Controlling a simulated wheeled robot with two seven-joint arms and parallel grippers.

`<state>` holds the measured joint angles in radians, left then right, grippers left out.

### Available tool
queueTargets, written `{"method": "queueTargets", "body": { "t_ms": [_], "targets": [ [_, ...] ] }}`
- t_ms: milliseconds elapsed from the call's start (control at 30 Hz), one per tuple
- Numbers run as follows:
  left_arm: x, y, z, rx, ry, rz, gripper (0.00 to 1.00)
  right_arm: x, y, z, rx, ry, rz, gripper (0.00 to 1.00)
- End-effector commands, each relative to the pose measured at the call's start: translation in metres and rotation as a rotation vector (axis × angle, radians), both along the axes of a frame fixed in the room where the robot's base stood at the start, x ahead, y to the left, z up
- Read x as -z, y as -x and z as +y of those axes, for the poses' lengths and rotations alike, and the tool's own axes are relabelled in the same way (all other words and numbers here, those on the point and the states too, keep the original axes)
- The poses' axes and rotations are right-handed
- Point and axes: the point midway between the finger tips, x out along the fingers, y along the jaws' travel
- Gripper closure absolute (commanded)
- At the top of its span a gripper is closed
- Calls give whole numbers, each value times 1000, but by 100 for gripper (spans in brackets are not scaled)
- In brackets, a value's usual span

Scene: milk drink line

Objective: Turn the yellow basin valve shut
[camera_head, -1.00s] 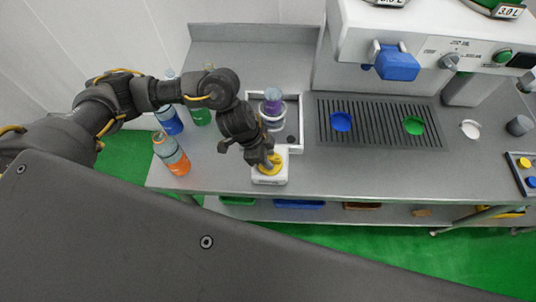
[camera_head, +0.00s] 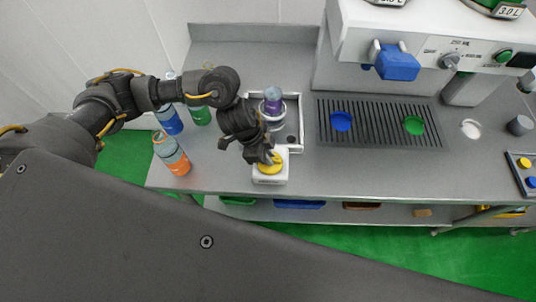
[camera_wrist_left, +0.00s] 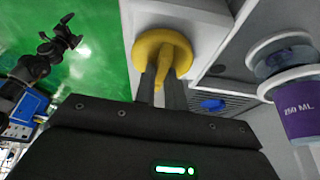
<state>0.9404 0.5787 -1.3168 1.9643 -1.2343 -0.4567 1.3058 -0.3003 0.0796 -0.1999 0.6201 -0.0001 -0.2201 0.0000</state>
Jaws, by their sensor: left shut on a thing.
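The yellow basin valve (camera_head: 270,168) is a round knob on a small white block (camera_head: 270,179) at the front of the counter. My left gripper (camera_head: 274,159) reaches down onto it from above. In the left wrist view the valve (camera_wrist_left: 162,45) has a yellow disc with a raised bar across it. The fingers of my left gripper (camera_wrist_left: 162,88) are shut on that bar, one finger on each side. The wrist covers part of the knob in the head view.
Just behind the valve is a white-framed basin (camera_head: 301,138) with a purple-labelled cup (camera_head: 273,102) in a ring. An orange-labelled bottle (camera_head: 172,153), a blue bottle (camera_head: 167,119) and a green bottle (camera_head: 200,115) stand to the left. A dark drip grate (camera_head: 380,135) lies right.

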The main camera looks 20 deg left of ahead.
Motion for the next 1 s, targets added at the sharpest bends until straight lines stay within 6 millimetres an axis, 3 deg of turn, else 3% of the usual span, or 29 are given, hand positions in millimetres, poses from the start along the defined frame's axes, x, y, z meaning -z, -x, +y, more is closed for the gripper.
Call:
{"method": "queueTargets", "body": {
  "t_ms": [367, 1000],
  "targets": [
    [0, -3, -1, 307, 3, -2, 100, 5, 0, 0, 0, 0, 0, 0],
    [0, -7, -3, 917, 1, -4, 100, 31, 0, 0, 0, 0, 0, 0]
  ]
}}
